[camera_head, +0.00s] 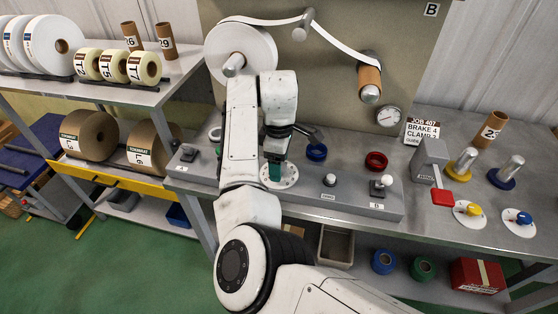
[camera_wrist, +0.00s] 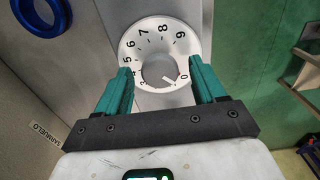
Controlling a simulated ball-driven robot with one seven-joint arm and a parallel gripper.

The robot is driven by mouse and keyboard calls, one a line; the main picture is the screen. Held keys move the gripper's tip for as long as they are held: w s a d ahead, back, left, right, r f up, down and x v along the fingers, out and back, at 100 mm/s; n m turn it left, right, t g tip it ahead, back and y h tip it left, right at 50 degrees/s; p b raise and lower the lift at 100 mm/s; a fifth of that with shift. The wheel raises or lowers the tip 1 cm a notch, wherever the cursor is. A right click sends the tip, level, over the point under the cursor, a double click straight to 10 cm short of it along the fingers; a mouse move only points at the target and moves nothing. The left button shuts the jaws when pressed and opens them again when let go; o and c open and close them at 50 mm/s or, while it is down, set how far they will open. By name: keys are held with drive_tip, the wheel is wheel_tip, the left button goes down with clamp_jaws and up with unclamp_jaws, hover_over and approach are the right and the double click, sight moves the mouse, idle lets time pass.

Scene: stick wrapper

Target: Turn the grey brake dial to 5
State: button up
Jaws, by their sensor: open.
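The grey brake dial (camera_wrist: 157,72) is a round grey knob on a white disc (camera_wrist: 190,45) with black numbers. Its white pointer mark lies toward the lower right in the wrist view, close to the 0; the exact reading is unclear. My gripper (camera_wrist: 161,70) is open, with one teal finger on each side of the knob. I cannot tell whether either finger touches it. In the head view, my gripper (camera_head: 275,171) points down at the white disc (camera_head: 291,178) and hides the knob.
Right of the dial are a small knob (camera_head: 330,180) and a lever (camera_head: 381,185). Yellow (camera_head: 472,210) and blue (camera_head: 523,218) dials stand far right. A job card (camera_head: 421,131) reads brake 4.

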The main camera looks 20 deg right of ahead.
drive_tip(key=shift+c, duration=0.2)
drive_tip(key=c, duration=1)
